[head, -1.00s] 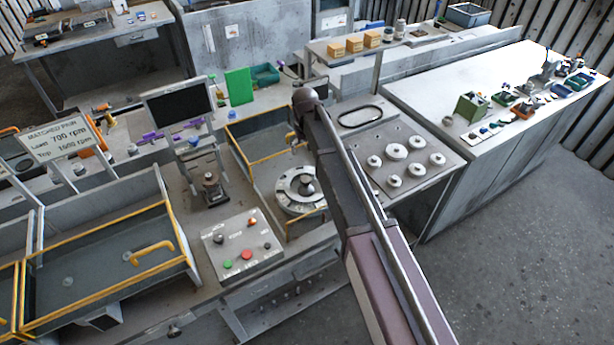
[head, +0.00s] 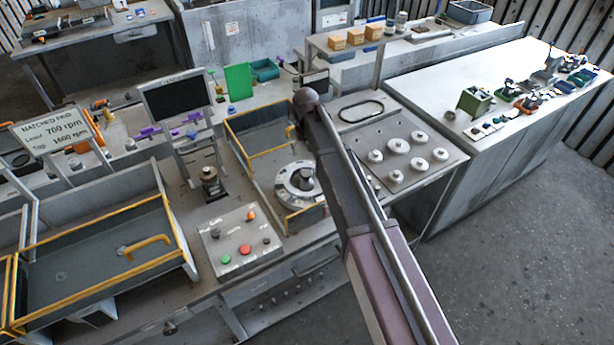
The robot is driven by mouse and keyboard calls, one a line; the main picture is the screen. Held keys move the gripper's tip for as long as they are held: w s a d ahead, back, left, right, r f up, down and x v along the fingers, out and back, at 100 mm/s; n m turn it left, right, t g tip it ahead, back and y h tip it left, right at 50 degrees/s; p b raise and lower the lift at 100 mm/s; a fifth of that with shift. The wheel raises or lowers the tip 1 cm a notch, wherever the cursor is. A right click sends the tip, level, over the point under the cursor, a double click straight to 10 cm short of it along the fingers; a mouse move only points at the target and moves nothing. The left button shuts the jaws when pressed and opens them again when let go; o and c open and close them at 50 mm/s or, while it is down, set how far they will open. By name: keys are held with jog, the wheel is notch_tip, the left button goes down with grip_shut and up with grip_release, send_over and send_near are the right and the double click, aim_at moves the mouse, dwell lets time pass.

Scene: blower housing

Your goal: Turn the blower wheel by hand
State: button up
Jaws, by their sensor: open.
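A round light-grey ring (head: 283,193) with a dark raised hub (head: 306,178) sits at the near end of a yellow-edged open tray on the bench. It looks like the wheel, but I cannot be sure that it is the blower wheel. My arm (head: 345,190) rises from the lower right and covers the area just right of the ring. The arm's upper bend (head: 306,98) stands in front of the tray's far end. My gripper does not show; the arm seems to hide it. I see no contact with the ring.
A control box (head: 240,240) with coloured buttons stands left of the ring. A plate with several round knobs (head: 398,145) is to the right. Yellow rails (head: 265,155) edge the tray. A monitor (head: 177,97) and a rpm sign (head: 52,130) stand left.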

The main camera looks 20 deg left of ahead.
aim_at(305, 174)
jog(key=shift+f+b, duration=4.95)
jog(key=shift+f, duration=0.25)
grip_shut()
jog(key=shift+d, duration=0.2)
jog(key=shift+s+a, duration=0.15)
jog(key=shift+a, duration=0.1)
